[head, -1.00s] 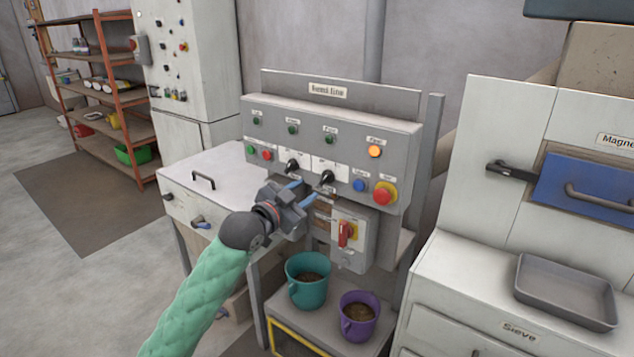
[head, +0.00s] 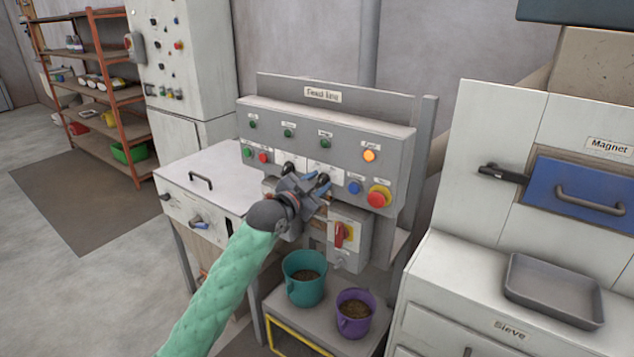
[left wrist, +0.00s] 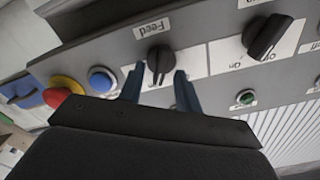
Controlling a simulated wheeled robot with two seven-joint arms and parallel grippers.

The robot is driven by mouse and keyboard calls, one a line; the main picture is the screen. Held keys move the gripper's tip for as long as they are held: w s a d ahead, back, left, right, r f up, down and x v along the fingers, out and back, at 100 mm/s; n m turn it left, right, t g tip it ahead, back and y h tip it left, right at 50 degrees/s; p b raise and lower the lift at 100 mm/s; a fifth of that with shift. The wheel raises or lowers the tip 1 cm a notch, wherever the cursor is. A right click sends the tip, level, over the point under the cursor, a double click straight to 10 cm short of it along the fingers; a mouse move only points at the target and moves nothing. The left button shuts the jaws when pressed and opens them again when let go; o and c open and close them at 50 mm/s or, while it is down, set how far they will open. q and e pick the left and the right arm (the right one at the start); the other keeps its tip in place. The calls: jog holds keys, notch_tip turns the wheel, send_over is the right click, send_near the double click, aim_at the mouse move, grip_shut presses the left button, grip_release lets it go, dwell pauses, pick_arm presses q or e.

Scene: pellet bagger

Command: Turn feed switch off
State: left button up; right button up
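The feed switch is a black rotary knob (left wrist: 158,62) under a "Feed" label in the left wrist view. In the head view the feed switch (head: 323,178) is the right one of two black knobs on the grey control panel (head: 400,148), partly covered by my gripper. My left gripper (head: 317,184) is at the panel front. Its two blue fingers (left wrist: 158,86) are apart, one on each side of the knob in the left wrist view. I cannot tell whether they touch it. My right gripper is not in view.
A second black knob (left wrist: 267,38), a blue button (head: 353,187) and a red emergency button (head: 379,196) sit close by. A red-handled switch (head: 339,235) is below. A teal bucket (head: 304,279) and a purple bucket (head: 354,313) stand underneath.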

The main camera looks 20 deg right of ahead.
pick_arm(q)
grip_shut()
